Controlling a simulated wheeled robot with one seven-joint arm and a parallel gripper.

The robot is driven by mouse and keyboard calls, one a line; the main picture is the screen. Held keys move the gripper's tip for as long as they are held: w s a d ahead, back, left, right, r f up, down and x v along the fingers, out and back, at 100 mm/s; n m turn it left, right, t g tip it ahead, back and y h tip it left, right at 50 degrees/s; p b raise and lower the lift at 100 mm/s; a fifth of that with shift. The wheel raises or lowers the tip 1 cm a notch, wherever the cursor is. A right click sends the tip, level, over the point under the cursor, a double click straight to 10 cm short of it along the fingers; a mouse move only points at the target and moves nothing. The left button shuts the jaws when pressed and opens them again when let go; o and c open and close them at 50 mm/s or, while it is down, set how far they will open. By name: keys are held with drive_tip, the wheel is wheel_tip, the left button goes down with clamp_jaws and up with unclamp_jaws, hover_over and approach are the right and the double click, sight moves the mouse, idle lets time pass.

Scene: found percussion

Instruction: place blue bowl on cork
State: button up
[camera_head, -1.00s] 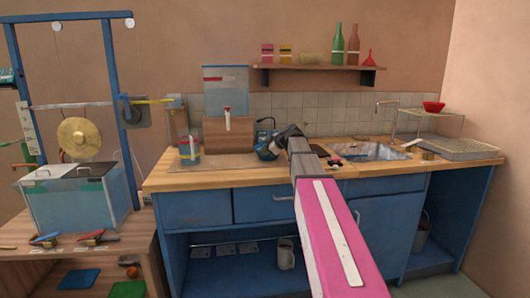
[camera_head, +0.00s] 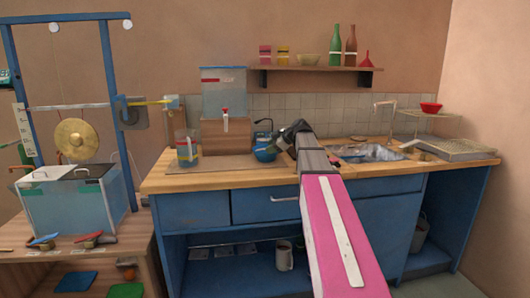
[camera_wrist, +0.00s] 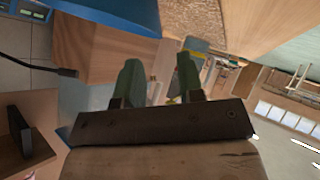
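The blue bowl (camera_head: 264,154) is on the wooden counter, on or at the right end of a thin brownish mat (camera_head: 205,166) that may be the cork. My gripper (camera_head: 279,143) is just right of the bowl and slightly above it, partly in front of it. In the wrist view, a blue curved surface, likely the bowl (camera_wrist: 115,12), fills the upper left. My two green fingers (camera_wrist: 159,78) are apart there, with nothing seen held between them. A speckled tan surface (camera_wrist: 190,18) beside the blue one looks like cork.
A tank with a red tap (camera_head: 225,112) stands on a wooden block behind. A thin black curved spout (camera_head: 263,122) rises behind the bowl. The sink (camera_head: 368,152) is to the right.

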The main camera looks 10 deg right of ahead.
drive_tip(key=v, duration=0.6)
